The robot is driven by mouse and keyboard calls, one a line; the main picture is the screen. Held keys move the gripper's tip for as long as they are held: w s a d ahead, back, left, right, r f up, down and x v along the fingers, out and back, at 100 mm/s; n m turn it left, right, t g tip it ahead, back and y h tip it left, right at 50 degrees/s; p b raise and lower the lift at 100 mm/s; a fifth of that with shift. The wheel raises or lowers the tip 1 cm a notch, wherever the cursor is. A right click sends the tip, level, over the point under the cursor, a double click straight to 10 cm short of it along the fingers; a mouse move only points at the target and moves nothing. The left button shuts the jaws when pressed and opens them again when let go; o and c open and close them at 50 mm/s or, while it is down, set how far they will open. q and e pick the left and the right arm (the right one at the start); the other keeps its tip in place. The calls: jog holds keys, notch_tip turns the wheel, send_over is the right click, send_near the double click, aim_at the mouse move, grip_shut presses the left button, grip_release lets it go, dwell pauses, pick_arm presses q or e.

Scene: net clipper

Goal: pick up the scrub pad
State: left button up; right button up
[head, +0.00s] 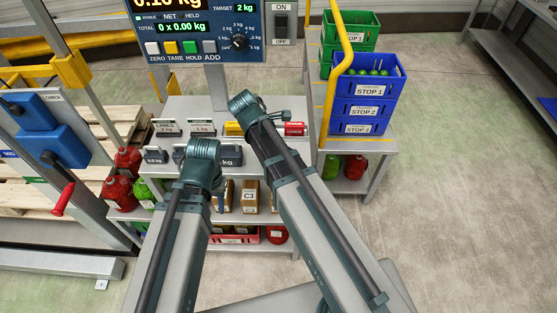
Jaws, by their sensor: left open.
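No scrub pad can be made out with certainty. A small yellow object (233,129) lies at the back of the grey bench's top, partly hidden by my right arm; I cannot tell whether it is the pad. My left gripper (203,160) is at the end of the left arm, over the bench's front part, open, with no object visible in it. Its fingers are hard to make out. My right arm reaches up over the bench, right of the left one, and its gripper cannot be made out.
The grey bench (182,108) carries dark weights (155,155) and a red box (296,129). A scale display (200,35) stands behind. Blue crates (368,88) stand on a rack at right. Red jugs (127,160) are at left. The floor at right is clear.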

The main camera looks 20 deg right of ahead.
jog(key=shift+r, duration=0.1)
grip_shut()
dwell(1.2)
